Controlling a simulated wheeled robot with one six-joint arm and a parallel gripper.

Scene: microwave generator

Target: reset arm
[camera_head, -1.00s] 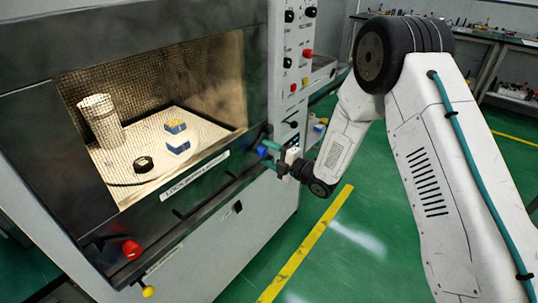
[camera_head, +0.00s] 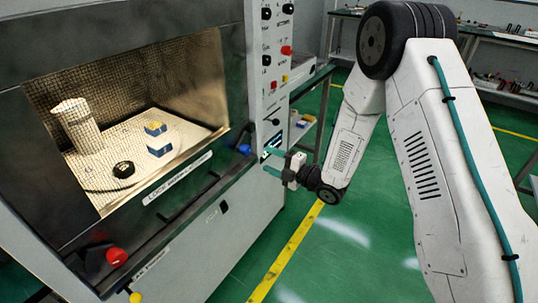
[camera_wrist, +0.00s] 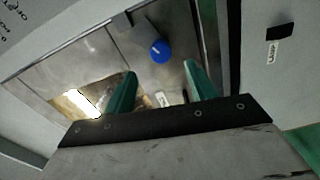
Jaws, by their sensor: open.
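My gripper (camera_head: 268,161) is at the right front corner of the microwave generator (camera_head: 228,225), near a blue knob (camera_head: 245,150). In the wrist view my gripper (camera_wrist: 158,82) has its two green fingers spread apart with nothing between them. The blue knob (camera_wrist: 160,50) shows beyond the fingertips, apart from them. My white arm (camera_head: 425,150) reaches in from the right and bends down to the gripper.
The lit chamber holds a mesh cylinder (camera_head: 78,125), a black round piece (camera_head: 123,169) and blue-and-yellow blocks (camera_head: 158,140). A red knob (camera_head: 116,257) sits at the lower front. Benches (camera_head: 500,35) stand behind. Green floor (camera_head: 350,250) is open at right.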

